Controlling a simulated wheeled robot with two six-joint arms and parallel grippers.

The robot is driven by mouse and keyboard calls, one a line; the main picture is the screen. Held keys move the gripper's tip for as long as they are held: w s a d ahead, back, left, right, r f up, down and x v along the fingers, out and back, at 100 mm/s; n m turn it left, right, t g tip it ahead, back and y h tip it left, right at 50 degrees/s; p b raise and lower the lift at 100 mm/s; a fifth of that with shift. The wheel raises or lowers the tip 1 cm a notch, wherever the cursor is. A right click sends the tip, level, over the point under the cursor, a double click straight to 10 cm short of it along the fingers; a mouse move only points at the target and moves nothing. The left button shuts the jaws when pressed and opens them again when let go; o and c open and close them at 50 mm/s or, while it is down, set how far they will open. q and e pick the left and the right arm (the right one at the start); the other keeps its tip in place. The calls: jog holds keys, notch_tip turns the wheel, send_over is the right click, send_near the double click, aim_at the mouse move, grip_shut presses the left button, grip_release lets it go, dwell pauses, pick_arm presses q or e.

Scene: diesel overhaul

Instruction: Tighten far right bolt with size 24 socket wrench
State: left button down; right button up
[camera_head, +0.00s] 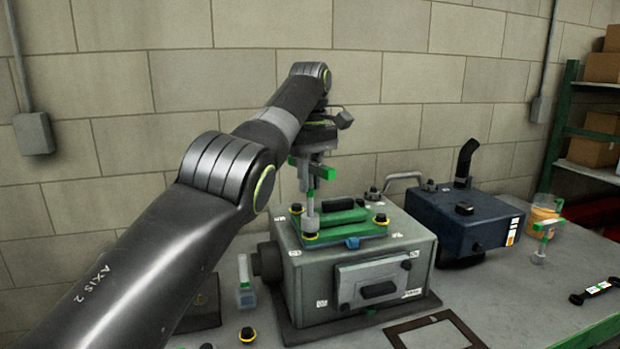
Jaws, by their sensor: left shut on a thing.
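A grey engine block (350,270) stands on the bench, with a green cover (345,222) on top. My left gripper (314,162) is above the cover's left part, shut on a green-handled socket wrench (310,200). The wrench is upright, and its socket is at the front-left bolt (310,237), mostly covering it. I cannot tell its size marking. My right gripper is out of view.
A second green-handled tool (545,237) stands at the right, near an orange container (541,212). A dark blue machine (470,220) with a black pipe is behind. A loose bolt (247,335) and a small bottle (245,290) are at left. A dark frame (400,330) lies in front.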

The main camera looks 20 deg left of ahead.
pick_arm(q)
jog(key=n, duration=1.5)
jog(key=shift+s+n+b, duration=0.1)
jog(key=shift+n+b, duration=0.2)
jog(key=shift+n, duration=2.3)
jog(key=shift+r, duration=0.1)
jog(key=shift+f, duration=0.2)
